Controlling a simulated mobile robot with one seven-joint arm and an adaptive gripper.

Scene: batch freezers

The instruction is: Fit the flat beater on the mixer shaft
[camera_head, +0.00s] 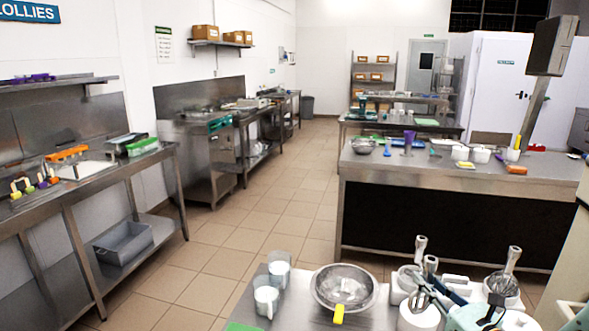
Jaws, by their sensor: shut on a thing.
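My gripper (440,294) is low at the right, over the near table, seen small and partly hidden among metal and white items. It is shut on a grey metal tool (421,302) that looks like the flat beater; its full outline is not clear. A cream body (568,252) is cut off by the right edge and may be the mixer. Its shaft cannot be made out here. The beater appears apart from it, to its left.
The near table (302,318) holds a steel bowl (343,287) with a yellow tag, two pale jugs (266,298) and white tubs with upright metal-handled tools (506,280). A long steel counter (455,176) stands behind. The tiled aisle (250,225) at left is clear.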

